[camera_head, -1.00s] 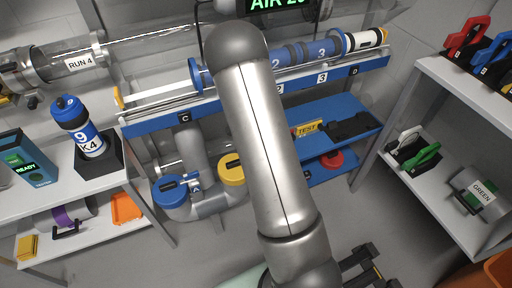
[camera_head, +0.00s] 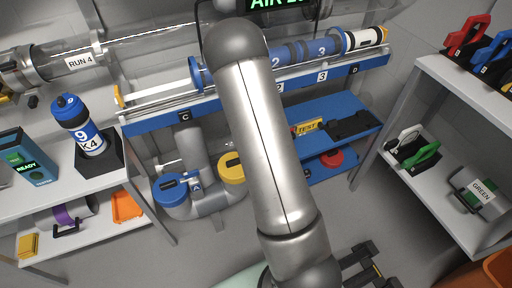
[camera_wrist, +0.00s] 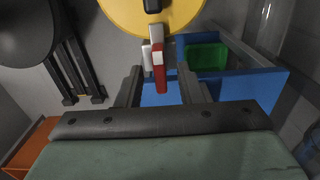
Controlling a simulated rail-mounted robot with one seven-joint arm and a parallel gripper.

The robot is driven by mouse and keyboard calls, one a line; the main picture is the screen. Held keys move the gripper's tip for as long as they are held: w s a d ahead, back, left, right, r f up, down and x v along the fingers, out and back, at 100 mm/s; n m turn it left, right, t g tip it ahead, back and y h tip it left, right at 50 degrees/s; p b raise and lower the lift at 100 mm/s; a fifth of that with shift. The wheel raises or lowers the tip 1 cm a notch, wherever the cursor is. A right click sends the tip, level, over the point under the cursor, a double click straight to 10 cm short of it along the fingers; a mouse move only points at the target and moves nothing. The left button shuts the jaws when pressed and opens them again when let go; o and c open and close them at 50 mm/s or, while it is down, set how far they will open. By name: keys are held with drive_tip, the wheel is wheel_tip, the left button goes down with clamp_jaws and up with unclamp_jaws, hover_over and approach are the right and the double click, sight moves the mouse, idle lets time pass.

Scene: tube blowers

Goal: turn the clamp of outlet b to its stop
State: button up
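The yellow-capped outlet (camera_head: 232,168) is beside the blue-capped outlet (camera_head: 170,188) on the grey pipework in the head view. In the wrist view the yellow cap (camera_wrist: 150,14) is at the top, with a clamp's red lever (camera_wrist: 160,72) and a white piece below it. My gripper (camera_wrist: 161,80) is open, its two dark fingers apart. The lever appears between the fingertips in the picture; I cannot tell whether it touches either. No letter on this outlet is readable. In the head view my arm crosses the middle and the fingertips are not clearly seen.
A blue rack (camera_head: 340,72) carries the tubes above the outlets. Blue shelves (camera_head: 335,110) stand right of my arm. A white shelf unit (camera_head: 470,95) is at the right and a white bench (camera_head: 30,200) at the left. A green tray (camera_wrist: 206,58) sits in a blue bin in the wrist view.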

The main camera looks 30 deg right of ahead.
wheel_tip(320, 180, up, 17)
drive_tip(key=p, duration=0.3)
drive_tip(key=shift+r, duration=0.1)
idle(0.5)
drive_tip(key=s+a+r+n, duration=0.2)
drive_tip(key=s+a+n, duration=0.3)
drive_tip(key=s, duration=0.3)
drive_tip(key=s+a+r+n, duration=0.3)
drive_tip(key=s+a+n, duration=0.1)
drive_tip(key=s+n, duration=0.3)
drive_tip(key=s+a+r+n, duration=0.2)
drive_tip(key=s+a+n, duration=0.3)
drive_tip(key=s+n, duration=0.2)
drive_tip(key=shift+s+a+r, duration=0.3)
drive_tip(key=shift+s, duration=0.95)
